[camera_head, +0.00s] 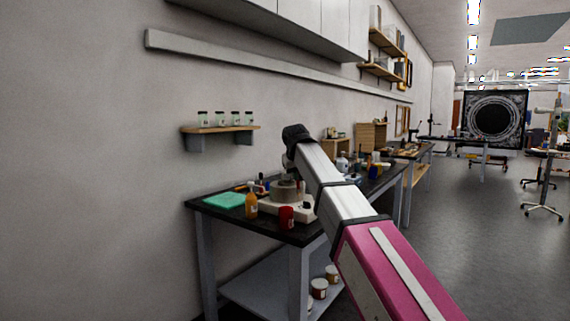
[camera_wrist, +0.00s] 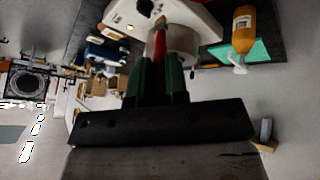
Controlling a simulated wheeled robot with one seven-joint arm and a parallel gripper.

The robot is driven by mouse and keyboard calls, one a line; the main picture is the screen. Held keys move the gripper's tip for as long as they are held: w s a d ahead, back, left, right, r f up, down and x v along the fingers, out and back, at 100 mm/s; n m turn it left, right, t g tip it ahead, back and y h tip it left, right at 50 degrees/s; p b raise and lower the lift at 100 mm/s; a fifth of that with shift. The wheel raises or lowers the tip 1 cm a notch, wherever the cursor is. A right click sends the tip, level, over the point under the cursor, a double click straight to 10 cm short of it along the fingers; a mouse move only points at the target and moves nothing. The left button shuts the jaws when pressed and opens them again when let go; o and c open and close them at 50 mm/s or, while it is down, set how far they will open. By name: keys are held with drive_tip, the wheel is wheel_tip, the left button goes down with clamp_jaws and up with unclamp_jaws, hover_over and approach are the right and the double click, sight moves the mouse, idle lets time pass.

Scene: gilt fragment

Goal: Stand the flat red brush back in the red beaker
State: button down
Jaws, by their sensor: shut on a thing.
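The red beaker (camera_head: 286,217) stands upright near the front edge of the dark bench, in the head view. I cannot make it out in the wrist view. My gripper (camera_wrist: 158,62) has its two green fingers closed on a slim red thing, which I take to be the flat red brush (camera_wrist: 158,46). It shows between the fingertips in the wrist view; its far end is unclear. In the head view my arm reaches over the bench, its dark wrist above and behind the beaker. The fingers and brush are too small or hidden to make out there.
An orange bottle (camera_head: 251,205) stands left of the beaker, with a green mat (camera_head: 222,200) beyond it. A grey round pot (camera_head: 285,190) on a white device (camera_head: 303,213) stands close behind the beaker. A wall shelf with several jars (camera_head: 220,129) hangs above the bench.

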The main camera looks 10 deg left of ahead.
drive_tip(key=s+a+r+n, duration=0.1)
drive_tip(key=s+a+r, duration=0.1)
drive_tip(key=a+r, duration=0.2)
wheel_tip(320, 180, down, 12)
drive_tip(key=shift+a+f+y, duration=0.15)
drive_tip(key=shift+f+y, duration=0.1)
drive_tip(key=shift+y, duration=0.05)
idle(0.7)
drive_tip(key=c, duration=1.1)
unclamp_jaws()
drive_tip(key=shift+o, duration=0.2)
drive_tip(key=shift+s, duration=0.1)
